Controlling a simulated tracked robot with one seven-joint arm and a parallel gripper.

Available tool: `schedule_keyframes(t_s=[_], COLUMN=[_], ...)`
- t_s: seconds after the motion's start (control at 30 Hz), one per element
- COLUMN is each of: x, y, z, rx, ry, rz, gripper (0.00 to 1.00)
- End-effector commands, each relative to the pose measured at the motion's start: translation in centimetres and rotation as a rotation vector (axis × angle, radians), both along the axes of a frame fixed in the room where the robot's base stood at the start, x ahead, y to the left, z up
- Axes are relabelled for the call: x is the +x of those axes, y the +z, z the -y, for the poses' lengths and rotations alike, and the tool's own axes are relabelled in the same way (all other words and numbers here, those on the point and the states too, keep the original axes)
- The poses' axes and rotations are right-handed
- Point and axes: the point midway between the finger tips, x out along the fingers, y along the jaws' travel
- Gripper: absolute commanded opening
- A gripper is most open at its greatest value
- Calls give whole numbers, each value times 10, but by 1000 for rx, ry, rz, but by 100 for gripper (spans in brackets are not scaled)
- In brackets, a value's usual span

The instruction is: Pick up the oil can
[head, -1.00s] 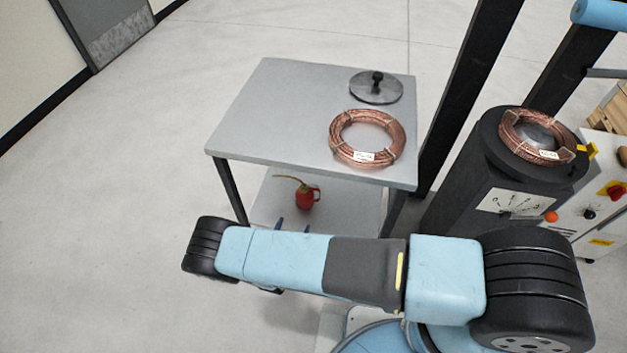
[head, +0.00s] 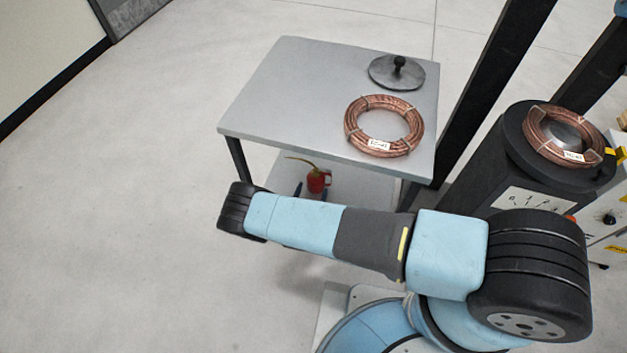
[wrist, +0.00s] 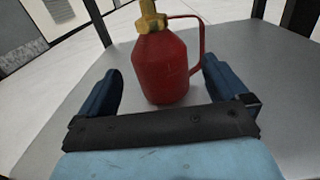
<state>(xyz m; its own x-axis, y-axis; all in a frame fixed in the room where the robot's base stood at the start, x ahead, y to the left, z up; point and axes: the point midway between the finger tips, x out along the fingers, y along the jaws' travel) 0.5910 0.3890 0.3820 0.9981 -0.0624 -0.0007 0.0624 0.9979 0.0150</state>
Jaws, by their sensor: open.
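The red oil can (head: 317,182) stands upright on the lower shelf (head: 362,184) of the grey table. Its thin spout points to the left and its handle is on the right. In the wrist view the red can (wrist: 162,65) shows close up, with a brass collar on top and its looped handle at the right. My gripper (wrist: 158,85) is open, with one blue finger on each side of the can's lower body and gaps between.
The tabletop (head: 290,90) above the shelf holds a copper tube coil (head: 384,126) and a grey disc with a black knob (head: 397,72). A table leg (head: 237,160) stands left of the can. A dark pedestal (head: 478,190) with another coil (head: 563,135) is at right.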

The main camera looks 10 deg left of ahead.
Motion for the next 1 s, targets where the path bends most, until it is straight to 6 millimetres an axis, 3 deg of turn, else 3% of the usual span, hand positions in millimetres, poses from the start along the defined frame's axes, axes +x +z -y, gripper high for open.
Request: schedule_keyframes(t_s=[0.43,0.7,1.0], x=[47,52,52], y=[5,5,5], z=[2,2,2], rx=[1,0,0], ry=[-2,-1,-1], rz=[0,0,0], gripper=[100,100,72])
